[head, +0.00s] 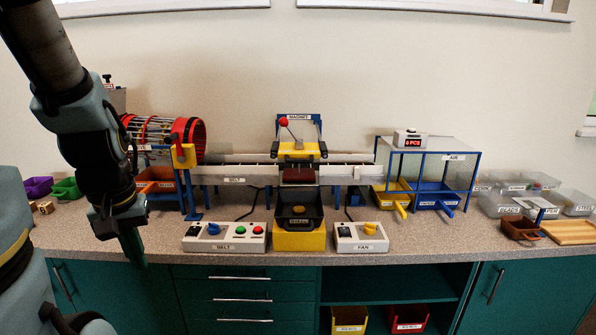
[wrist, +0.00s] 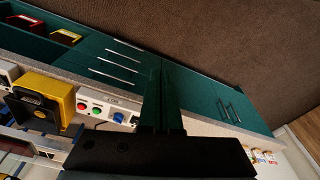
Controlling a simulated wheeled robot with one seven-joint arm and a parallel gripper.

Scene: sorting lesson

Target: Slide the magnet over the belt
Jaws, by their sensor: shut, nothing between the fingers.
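The magnet (head: 299,149) is a yellow carriage on a blue frame with a "MAGNET" sign, at the middle of the belt, with a red ball-ended lever (head: 284,122). The belt (head: 235,174) runs left to right in a long pale frame behind the counter's front. A black bin (head: 299,208) on a yellow stand is below the magnet in front of the belt. My gripper (head: 133,252) hangs at the left by the counter's front edge, well apart from the magnet. It is shut and empty; its dark fingers (wrist: 162,100) also show in the wrist view.
The belt control box (head: 225,237) and fan control box (head: 360,237) stand along the counter's front. A red drum (head: 188,138) is at the left and a clear air chamber (head: 430,165) at the right. Counter between my gripper and the belt box is bare.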

